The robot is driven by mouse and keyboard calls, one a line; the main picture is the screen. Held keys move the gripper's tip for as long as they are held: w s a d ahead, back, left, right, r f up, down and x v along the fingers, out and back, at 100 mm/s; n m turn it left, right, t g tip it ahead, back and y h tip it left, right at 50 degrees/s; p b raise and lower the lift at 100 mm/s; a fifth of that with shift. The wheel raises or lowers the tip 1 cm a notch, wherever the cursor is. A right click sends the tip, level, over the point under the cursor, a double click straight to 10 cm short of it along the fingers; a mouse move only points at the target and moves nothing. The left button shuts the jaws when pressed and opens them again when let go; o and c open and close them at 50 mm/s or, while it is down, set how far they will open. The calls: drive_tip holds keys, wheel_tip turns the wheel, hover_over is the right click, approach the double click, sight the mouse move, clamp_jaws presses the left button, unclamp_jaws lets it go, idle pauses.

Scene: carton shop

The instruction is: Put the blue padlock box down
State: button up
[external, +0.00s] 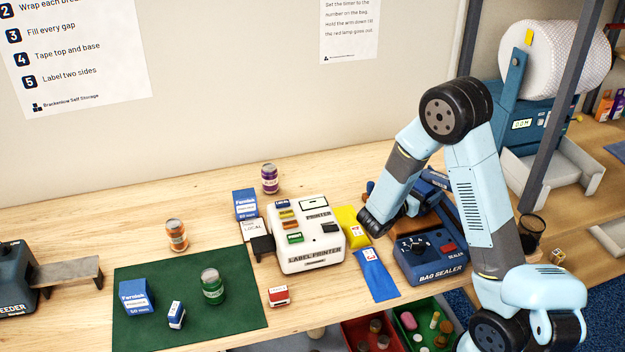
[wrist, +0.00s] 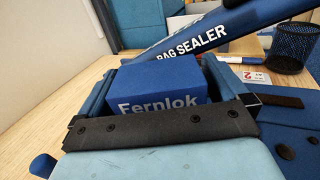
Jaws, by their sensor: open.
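The blue padlock box (wrist: 155,82), marked Fernlok, sits between the two fingers of my gripper (wrist: 158,68) in the wrist view. The fingers are open around it, one on each side. In the external view my gripper (external: 372,222) is low over the bench, between the label printer and the bag sealer. I cannot make out the box between the fingers there. Whether it rests on the bench is hidden.
The bag sealer (external: 432,268) stands close on the right, its arm also across the wrist view (wrist: 190,45). The label printer (external: 312,258) is on the left, with a yellow pouch (external: 349,240) near it. A green mat (external: 240,318) holds boxes and a jar.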

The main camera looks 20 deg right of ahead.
drive_tip(key=shift+r, duration=0.1)
drive_tip(key=v, duration=0.5)
drive_tip(key=shift+a, duration=0.2)
wheel_tip(320, 180, up, 7)
drive_tip(key=shift+d, duration=0.2)
drive_tip(key=s+a+r, duration=0.2)
drive_tip(key=a, duration=0.2)
drive_tip(key=f, duration=0.7)
drive_tip(key=shift+w, duration=0.25)
drive_tip(key=shift+x, duration=3.85)
drive_tip(key=shift+f, duration=0.1)
drive_tip(key=shift+c, duration=0.5)
